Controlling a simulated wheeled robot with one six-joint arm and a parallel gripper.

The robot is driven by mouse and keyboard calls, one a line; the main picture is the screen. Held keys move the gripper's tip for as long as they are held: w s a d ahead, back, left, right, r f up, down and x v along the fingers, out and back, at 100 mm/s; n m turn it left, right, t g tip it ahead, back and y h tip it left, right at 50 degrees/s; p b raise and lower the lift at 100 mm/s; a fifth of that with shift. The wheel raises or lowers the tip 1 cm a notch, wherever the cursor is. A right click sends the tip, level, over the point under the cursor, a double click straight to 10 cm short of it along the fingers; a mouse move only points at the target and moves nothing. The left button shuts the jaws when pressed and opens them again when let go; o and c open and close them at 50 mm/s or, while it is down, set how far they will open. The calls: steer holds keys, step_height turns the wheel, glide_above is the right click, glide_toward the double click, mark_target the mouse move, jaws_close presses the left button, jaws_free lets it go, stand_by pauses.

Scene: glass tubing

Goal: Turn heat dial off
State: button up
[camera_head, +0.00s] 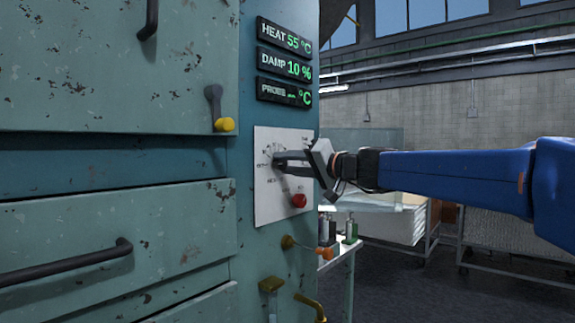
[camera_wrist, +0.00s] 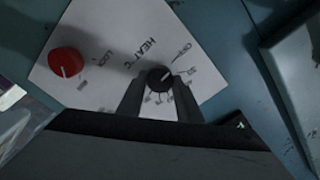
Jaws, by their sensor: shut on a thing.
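The heat dial (camera_wrist: 159,77) is a small black round knob on a white panel (camera_wrist: 108,38), next to printed "HEAT °C" and a ring of scale marks. A pale line shows on its face, but the exact setting it points to is too small to read. My gripper (camera_head: 281,162) reaches in from the right, and its two dark fingers are shut on the dial from both sides. In the head view the fingers mostly hide the dial. The heat display (camera_head: 285,36) above reads 55 °C.
A red knob (camera_head: 299,201) sits below the dial on the same panel. Displays for damp (camera_head: 284,63) and probe (camera_head: 284,92) are above.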

steer(key=shift+f, duration=0.15)
stand_by(0.3)
steer(key=o, duration=1)
steer(key=shift+o, duration=0.2)
steer(key=v, duration=1.7)
steer(key=shift+d, duration=0.2)
steer(key=shift+s, duration=0.15)
